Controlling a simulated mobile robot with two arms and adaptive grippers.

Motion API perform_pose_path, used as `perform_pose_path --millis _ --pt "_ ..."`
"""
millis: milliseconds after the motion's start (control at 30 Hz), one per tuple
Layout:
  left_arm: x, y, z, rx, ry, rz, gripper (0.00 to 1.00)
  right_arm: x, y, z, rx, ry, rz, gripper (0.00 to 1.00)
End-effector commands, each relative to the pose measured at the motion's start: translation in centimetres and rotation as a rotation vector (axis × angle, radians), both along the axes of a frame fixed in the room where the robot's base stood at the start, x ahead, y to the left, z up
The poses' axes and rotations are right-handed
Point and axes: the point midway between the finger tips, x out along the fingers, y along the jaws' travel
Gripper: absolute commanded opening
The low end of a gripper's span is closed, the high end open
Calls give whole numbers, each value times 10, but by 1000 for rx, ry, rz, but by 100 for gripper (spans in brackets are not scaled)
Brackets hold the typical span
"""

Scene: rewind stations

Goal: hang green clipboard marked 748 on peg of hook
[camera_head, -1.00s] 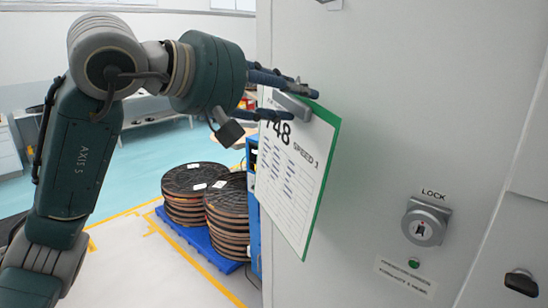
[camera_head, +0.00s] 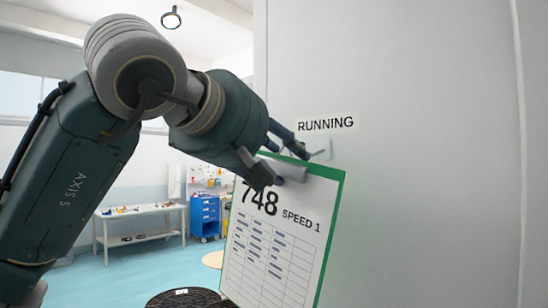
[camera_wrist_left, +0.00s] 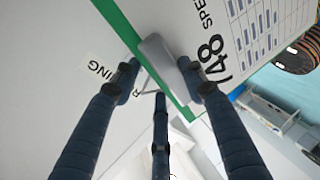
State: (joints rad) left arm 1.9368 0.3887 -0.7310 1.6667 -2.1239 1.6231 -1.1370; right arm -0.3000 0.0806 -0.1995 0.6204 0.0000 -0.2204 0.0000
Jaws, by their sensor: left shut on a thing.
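The green clipboard (camera_head: 280,240) hangs from my left gripper (camera_head: 285,165), which is shut on its grey top clip. It carries a white sheet reading 748 and SPEED 1, and leans slightly in the picture. In the left wrist view, the clipboard (camera_wrist_left: 232,45) and its clip lie between the fingers of the gripper (camera_wrist_left: 160,78). The hook (camera_head: 321,147), a small pale plate with a thin peg, is on the grey cabinet face just right of the fingertips. In the wrist view the peg (camera_wrist_left: 147,86) shows close to the clip; whether they touch I cannot tell. My right gripper is out of view.
A RUNNING label (camera_head: 326,124) is on the grey cabinet face (camera_head: 420,180) just above the hook. A workbench (camera_head: 140,211) and blue drawer cart (camera_head: 205,216) stand far back left. A dark reel (camera_head: 187,298) shows at the bottom edge.

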Motion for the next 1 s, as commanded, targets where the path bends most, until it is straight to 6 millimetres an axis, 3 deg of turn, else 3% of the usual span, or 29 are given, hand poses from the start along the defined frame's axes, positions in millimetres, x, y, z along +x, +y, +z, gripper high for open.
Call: perform_pose_path --millis 1000 --pt "50 -36 -3 -2 -1 -1 0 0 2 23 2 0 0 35"
